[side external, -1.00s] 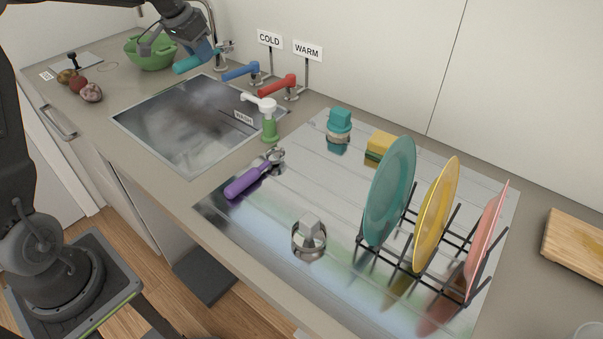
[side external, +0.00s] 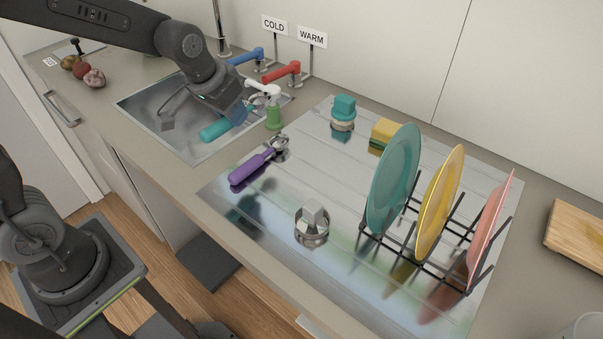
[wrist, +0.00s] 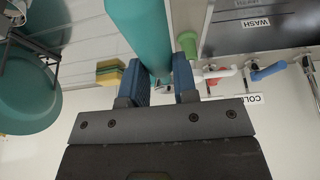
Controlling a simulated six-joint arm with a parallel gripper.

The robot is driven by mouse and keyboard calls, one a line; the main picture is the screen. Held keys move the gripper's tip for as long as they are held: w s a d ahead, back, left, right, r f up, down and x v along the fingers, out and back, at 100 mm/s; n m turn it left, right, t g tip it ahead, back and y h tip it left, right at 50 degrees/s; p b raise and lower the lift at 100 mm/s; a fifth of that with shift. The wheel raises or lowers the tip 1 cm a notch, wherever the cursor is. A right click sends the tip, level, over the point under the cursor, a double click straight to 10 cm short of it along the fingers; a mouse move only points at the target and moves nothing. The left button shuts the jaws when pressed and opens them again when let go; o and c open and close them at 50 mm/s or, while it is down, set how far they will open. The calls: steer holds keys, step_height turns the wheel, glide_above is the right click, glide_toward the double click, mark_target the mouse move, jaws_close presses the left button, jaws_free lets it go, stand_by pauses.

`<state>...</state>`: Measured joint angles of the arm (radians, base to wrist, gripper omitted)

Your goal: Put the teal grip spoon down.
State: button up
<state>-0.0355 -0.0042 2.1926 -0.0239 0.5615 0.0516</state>
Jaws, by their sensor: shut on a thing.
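The teal grip spoon shows its thick teal handle (side external: 215,130) over the right part of the sink, in the air. My gripper (side external: 240,112) is shut on that handle. In the wrist view the teal handle (wrist: 150,40) runs up between the two blue fingers of my gripper (wrist: 160,82). The spoon's metal end is hidden in both views.
A purple-handled utensil (side external: 252,170) lies on the shiny drain board (side external: 270,235), right of the sink (side external: 150,105). A rack with teal (side external: 393,180), yellow (side external: 440,200) and pink (side external: 490,230) plates stands at right. Blue (side external: 246,57) and red (side external: 281,72) taps and a white-and-green tap (side external: 273,115) stand behind. Bare board lies in front.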

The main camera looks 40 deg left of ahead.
glide_above(290, 181)
steer(key=s, duration=0.2)
steer(key=f, duration=0.7)
steer(key=shift+w, duration=0.25)
steer(key=shift+f, duration=2)
steer(key=shift+f, duration=0.15)
steer(key=o, duration=0.9)
